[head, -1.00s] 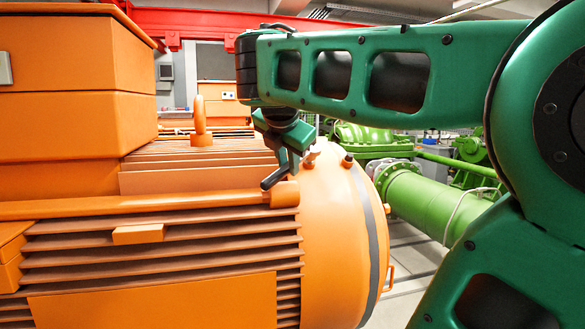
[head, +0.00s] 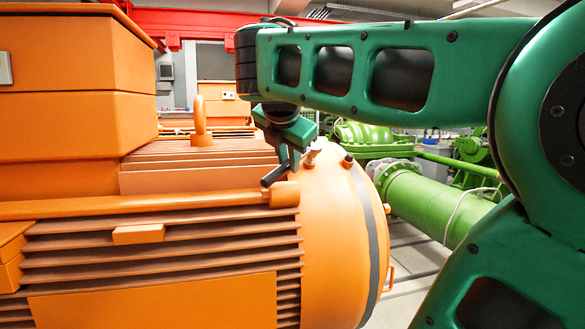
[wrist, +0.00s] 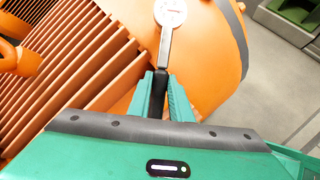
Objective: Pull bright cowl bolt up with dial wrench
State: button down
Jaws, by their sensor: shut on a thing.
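My gripper (head: 288,162) is shut on the black handle of the dial wrench (wrist: 164,48); the gripper (wrist: 160,85) also shows in the wrist view. The wrench's pale shaft runs forward to a round white dial at the top edge there, over the orange cowl (wrist: 207,65). In the head view, the dark handle end (head: 272,177) sticks out below the fingers. A small bright metal piece (head: 313,153) stands at the cowl's top, right of the fingers; I cannot tell whether it is the bright cowl bolt or the wrench's head. The wrench-to-bolt contact is hidden.
A darker bolt (head: 347,160) stands on the cowl (head: 335,250) to the right. The orange finned motor body (head: 165,255) and a lifting eye (head: 200,122) lie left of my gripper. Green pipework (head: 425,203) is behind, at right.

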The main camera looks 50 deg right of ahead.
jog(key=shift+s+r, duration=0.1)
jog(key=shift+r, duration=0.1)
jog(key=shift+s+a+r, duration=0.2)
jog(key=shift+s+r, duration=0.1)
jog(key=shift+r, duration=0.25)
jog(key=shift+s+a+r, duration=0.2)
jog(key=shift+s+r, duration=0.05)
jog(key=shift+r, duration=0.3)
